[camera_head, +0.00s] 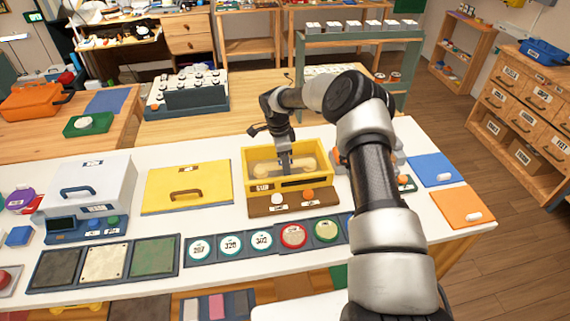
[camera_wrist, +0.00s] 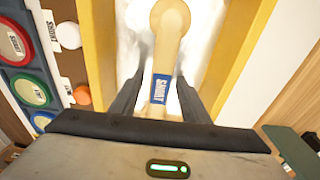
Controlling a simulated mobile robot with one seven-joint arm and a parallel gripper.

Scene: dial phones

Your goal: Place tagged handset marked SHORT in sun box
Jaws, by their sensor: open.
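The yellow box (camera_head: 245,170) with a small dark label on its front, which looks like SUN, stands open on the white table. A blue tag (camera_wrist: 160,88) on the handset appears to read SHORT. My gripper (camera_head: 286,172) reaches down into the box. In the wrist view my gripper (camera_wrist: 160,92) is open, one finger on each side of the handset's tagged end, with gaps beside it.
A yellow lid (camera_head: 165,200) with a handle lies left of the box. A brown strip (camera_head: 281,203) with white and orange knobs sits in front. A white box (camera_head: 93,185) stands further left. Blue (camera_head: 432,167) and orange (camera_head: 452,210) plates lie right, beyond my arm.

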